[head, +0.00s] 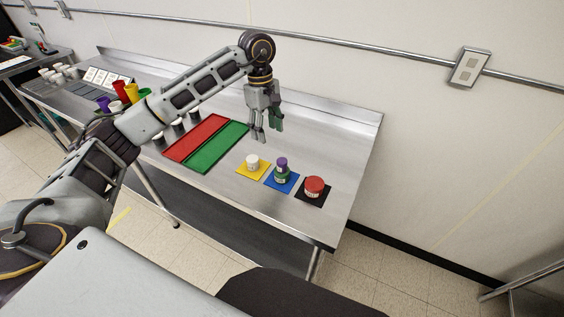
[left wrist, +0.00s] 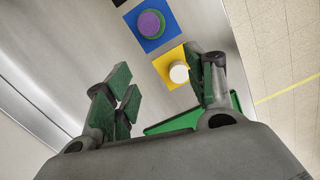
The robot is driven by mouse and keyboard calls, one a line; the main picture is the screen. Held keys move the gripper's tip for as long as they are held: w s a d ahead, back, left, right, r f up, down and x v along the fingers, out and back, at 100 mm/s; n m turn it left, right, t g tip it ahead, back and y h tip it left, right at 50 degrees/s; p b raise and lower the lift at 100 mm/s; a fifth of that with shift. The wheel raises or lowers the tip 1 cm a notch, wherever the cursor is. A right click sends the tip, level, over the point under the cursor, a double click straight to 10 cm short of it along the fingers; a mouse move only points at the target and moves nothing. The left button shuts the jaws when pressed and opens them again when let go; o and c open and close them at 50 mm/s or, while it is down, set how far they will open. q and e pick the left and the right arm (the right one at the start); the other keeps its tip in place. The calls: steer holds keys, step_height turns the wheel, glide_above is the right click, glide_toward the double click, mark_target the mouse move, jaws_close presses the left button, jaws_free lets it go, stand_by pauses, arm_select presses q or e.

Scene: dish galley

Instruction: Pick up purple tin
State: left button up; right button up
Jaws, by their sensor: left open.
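The purple tin (head: 282,162) stands upright on top of a green tin (head: 281,175), which is on a blue square mat (head: 270,181). In the left wrist view the purple tin (left wrist: 151,22) shows from above, with a green rim below it. My left gripper (head: 266,136) is open and empty, above the steel table behind the mats and apart from the tins. In the left wrist view its fingers (left wrist: 165,95) are spread, with the purple tin beyond them near the top. My right gripper is not in view.
Red (head: 196,138) and green (head: 217,147) mats lie to the left. Colored cups (head: 132,92) stand farther left. A wall rail runs behind.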

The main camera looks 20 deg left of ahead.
arm_select(q)
steer(key=d+r+m, duration=0.2)
steer(key=d, duration=0.1)
steer(key=p, duration=0.2)
glide_above(282, 159)
steer(key=shift+h, duration=0.3)
steer(key=f, duration=0.7)
steer(key=shift+w+a, duration=0.1)
steer(key=shift+a, duration=0.3)
steer(key=shift+f, duration=0.35)
steer(key=shift+d+f, duration=0.1)
steer(key=shift+f, duration=0.2)
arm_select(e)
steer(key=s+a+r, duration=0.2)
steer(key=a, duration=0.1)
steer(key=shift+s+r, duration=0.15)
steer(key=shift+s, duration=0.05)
